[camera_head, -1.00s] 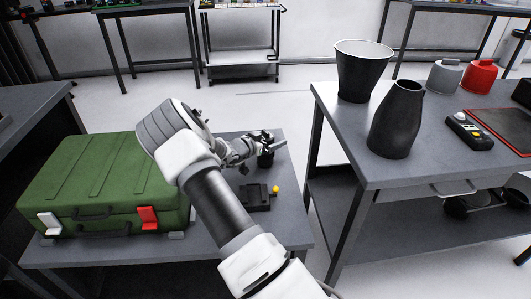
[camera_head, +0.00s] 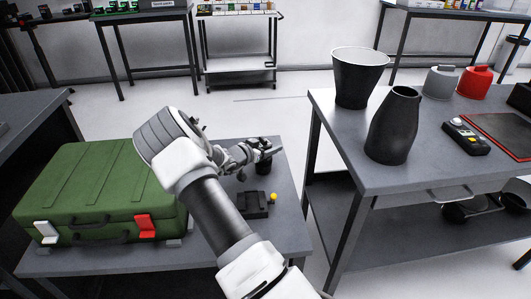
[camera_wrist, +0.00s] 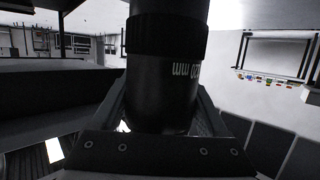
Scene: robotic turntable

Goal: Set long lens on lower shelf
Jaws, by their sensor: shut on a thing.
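My gripper (camera_head: 258,154) is shut on a black long lens (camera_wrist: 165,65), which fills the middle of the wrist view between the two fingers. White lettering shows on the lens barrel. In the head view the lens (camera_head: 263,147) is small and partly hidden by the gripper, above the far part of the grey table with the green case. I cannot tell whether it touches that table. A lower shelf (camera_head: 385,232) runs under the grey workbench at right. A second lower shelf (camera_head: 240,62) is on the white cart at the back.
A green case (camera_head: 95,190) and a small black device with a yellow knob (camera_head: 256,205) are on the near table. A black bucket (camera_head: 358,80), a black vase (camera_head: 394,128) and a handheld meter (camera_head: 466,138) stand on the workbench. Dark items (camera_head: 468,208) occupy its shelf's right part.

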